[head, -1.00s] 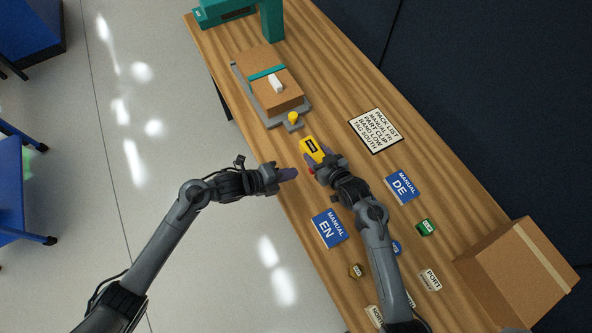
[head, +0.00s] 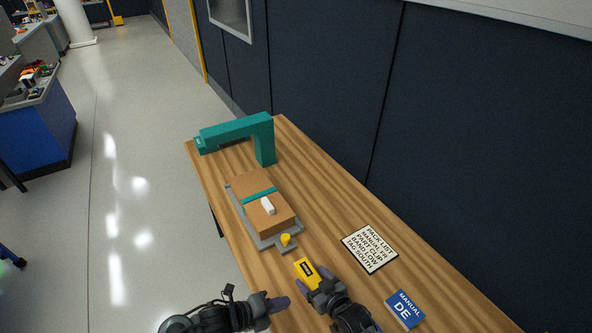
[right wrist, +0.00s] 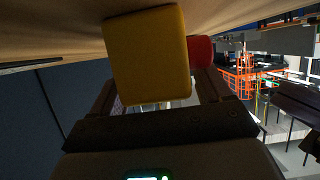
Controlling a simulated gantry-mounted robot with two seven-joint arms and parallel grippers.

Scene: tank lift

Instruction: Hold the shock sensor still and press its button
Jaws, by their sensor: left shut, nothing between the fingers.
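The yellow shock sensor (head: 303,268) with a dark label lies on the wooden table near its front edge. In the right wrist view its yellow body (right wrist: 148,55) fills the middle, with a red button (right wrist: 201,51) partly hidden behind it. My right gripper (head: 318,279) is at the sensor's near end, one finger on each side; whether the fingers press on it I cannot tell. My left gripper (head: 279,303) is shut and empty, close to the sensor at its lower left and apart from it. The button is not clearly seen in the head view.
Farther up the table are a brown box (head: 279,217) with a teal band on a grey tray (head: 240,212), a yellow knob (head: 286,239) and a teal arch (head: 264,140). A list card (head: 370,248) and a blue DE manual (head: 404,309) lie to the right.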

